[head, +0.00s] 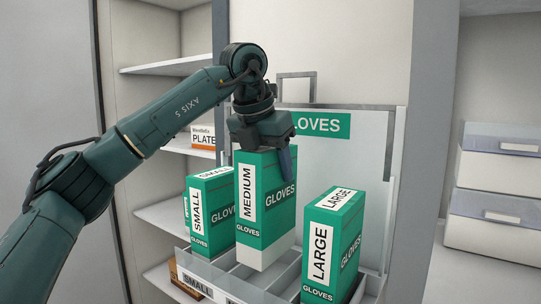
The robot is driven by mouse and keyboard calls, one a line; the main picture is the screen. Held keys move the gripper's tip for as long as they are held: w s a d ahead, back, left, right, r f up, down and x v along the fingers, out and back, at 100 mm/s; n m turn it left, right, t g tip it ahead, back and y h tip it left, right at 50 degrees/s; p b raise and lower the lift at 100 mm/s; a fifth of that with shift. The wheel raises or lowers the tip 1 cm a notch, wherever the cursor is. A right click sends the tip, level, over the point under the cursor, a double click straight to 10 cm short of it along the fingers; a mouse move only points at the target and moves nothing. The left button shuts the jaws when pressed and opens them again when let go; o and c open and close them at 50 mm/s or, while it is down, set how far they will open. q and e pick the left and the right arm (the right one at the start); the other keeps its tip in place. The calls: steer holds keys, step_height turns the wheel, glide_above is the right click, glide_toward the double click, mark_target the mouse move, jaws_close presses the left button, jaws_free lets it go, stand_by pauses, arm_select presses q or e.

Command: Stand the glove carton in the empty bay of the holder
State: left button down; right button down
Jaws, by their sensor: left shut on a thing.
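The glove carton (267,205), green and white and marked MEDIUM, is upright in my left gripper (268,146). The gripper is shut on its top from above. The holder (284,283) is a pale divided tray with a tall back plate marked GLOVES. The MEDIUM carton is at the middle bay, between the SMALL carton (199,213) on the left and the LARGE carton (332,243) on the right. I cannot tell whether its bottom touches the holder floor. My right gripper is out of view.
Stacked storage boxes (496,205) stand on a shelf at the right. The SMALL and LARGE cartons stand close on either side of the held carton.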

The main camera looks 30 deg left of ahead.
arm_select(q)
steer(key=shift+s+f, duration=0.1)
steer(key=shift+f, duration=0.4)
stand_by(1.5)
steer(key=shift+f, duration=0.15)
steer(key=shift+f+b, duration=0.7)
steer(key=shift+f, duration=0.1)
steer(key=shift+f+b, duration=0.3)
steer(key=shift+f, duration=0.15)
